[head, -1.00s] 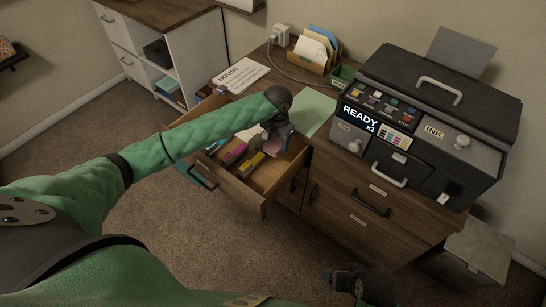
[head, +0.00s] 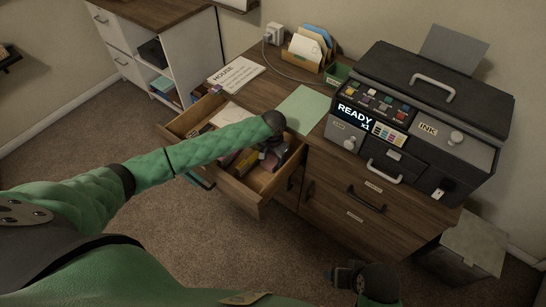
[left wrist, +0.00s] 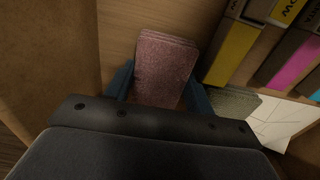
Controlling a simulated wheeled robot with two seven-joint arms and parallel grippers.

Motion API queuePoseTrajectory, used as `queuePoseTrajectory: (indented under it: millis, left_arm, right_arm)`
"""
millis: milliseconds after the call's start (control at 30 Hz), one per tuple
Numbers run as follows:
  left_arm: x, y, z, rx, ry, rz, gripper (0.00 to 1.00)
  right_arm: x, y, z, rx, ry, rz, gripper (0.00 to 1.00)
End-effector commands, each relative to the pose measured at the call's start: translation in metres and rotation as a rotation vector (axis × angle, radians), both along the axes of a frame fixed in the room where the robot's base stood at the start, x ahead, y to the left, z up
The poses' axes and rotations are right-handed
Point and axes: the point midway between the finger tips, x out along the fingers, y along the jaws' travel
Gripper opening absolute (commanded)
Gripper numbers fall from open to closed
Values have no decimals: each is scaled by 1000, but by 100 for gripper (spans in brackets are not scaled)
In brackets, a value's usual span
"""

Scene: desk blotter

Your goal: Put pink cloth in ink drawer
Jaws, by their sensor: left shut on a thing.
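The folded pink cloth (left wrist: 165,66) is between the blue fingers of my left gripper (left wrist: 160,80) in the left wrist view. The gripper is shut on it. In the head view my left gripper (head: 272,152) is down inside the open desk drawer (head: 238,194), near its right side, and the cloth is hidden. The wrist view shows the cloth low against the wooden drawer bottom; I cannot tell whether it touches. My right gripper (head: 346,277) is at the bottom of the head view, away from the desk; its jaws are unclear.
The drawer also holds yellow (left wrist: 232,50) and magenta (left wrist: 292,64) ink cartridges, a grey-green folded piece (left wrist: 232,102) and white paper (left wrist: 275,122). The printer (head: 425,115), with an INK-labelled panel, stands on the desk. Closed drawers are below it.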

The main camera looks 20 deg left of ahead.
Motion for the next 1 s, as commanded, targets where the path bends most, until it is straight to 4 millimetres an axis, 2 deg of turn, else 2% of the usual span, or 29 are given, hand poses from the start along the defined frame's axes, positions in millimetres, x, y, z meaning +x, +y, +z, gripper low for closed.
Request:
queuePoseTrajectory:
  millis: [200,233,267,300,667,767,1000]
  left_arm:
    - [0,0,-1,0,1,0,32]
    - [0,0,-2,0,1,0,56]
    - [0,0,-2,0,0,0,62]
    - [0,0,-2,0,0,0,63]
    - [0,0,4,0,-1,-1,63]
    - [1,0,14,-1,-2,-2,63]
    - [1,0,59,-1,-3,-1,63]
  right_arm:
    - [0,0,0,0,3,-1,70]
    - [0,0,0,-1,4,-3,70]
    - [0,0,0,-1,4,-3,70]
    - [1,0,0,-1,4,-3,70]
    - [2,1,-2,3,0,-3,70]
    - [2,2,-4,4,0,-2,70]
    - [3,4,-11,10,-12,4,70]
